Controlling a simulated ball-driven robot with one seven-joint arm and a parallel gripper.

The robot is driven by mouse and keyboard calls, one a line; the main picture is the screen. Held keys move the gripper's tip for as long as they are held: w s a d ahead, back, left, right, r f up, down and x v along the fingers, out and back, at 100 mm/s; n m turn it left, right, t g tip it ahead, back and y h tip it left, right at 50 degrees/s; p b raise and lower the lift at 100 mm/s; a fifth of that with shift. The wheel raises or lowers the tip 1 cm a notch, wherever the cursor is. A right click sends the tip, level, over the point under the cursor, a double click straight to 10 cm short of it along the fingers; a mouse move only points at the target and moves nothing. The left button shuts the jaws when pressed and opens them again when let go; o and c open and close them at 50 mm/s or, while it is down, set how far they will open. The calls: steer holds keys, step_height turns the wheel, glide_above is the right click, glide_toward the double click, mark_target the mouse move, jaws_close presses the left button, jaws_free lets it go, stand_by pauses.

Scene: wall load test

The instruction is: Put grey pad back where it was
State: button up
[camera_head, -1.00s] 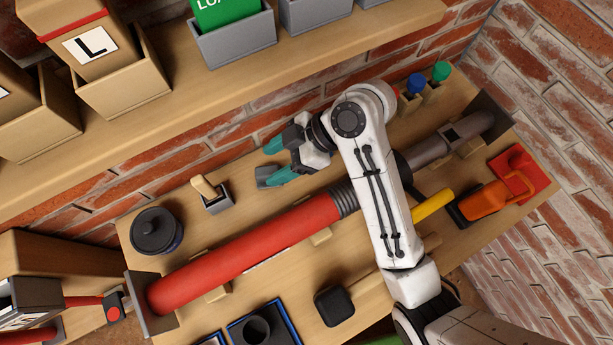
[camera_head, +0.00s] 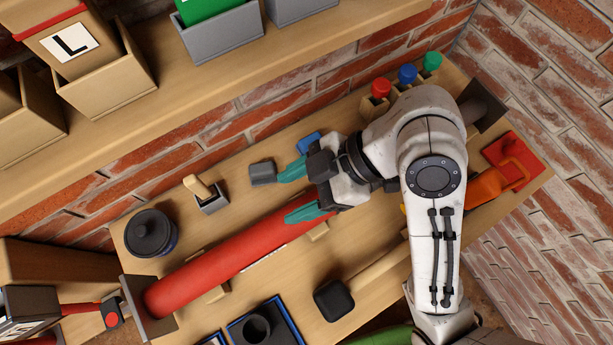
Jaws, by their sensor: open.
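A small dark grey pad (camera_head: 262,173) lies on the wooden bench behind the red tube, toward the wall. My gripper (camera_head: 291,192) is open, with its two teal fingers spread and pointing left. The tip of the upper finger is right beside the pad's right edge; I cannot tell whether they touch. The lower finger overlaps the red tube (camera_head: 235,249) in the picture. Nothing shows between the fingers. My arm hides the right part of the tube assembly.
A dark round jar (camera_head: 150,233) and a wooden-handled tool in a grey holder (camera_head: 209,199) stand left. A blue piece (camera_head: 309,142) lies behind my gripper. A black-headed mallet (camera_head: 333,300) lies in front. A shelf overhangs.

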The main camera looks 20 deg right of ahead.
steer(key=shift+s+d+r+p, duration=0.15)
steer(key=shift+s+d+p, duration=0.1)
steer(key=shift+s+p, duration=0.1)
steer(key=shift+s+d+r+p, duration=0.1)
steer(key=shift+s+p, duration=0.1)
steer(key=shift+p, duration=0.15)
steer(key=shift+s+d+r+p, duration=0.1)
steer(key=shift+s+p, duration=0.1)
steer(key=shift+p, duration=0.2)
steer(key=shift+s+r+p, duration=0.2)
steer(key=shift+s+p, duration=0.25)
steer(key=shift+p, duration=0.25)
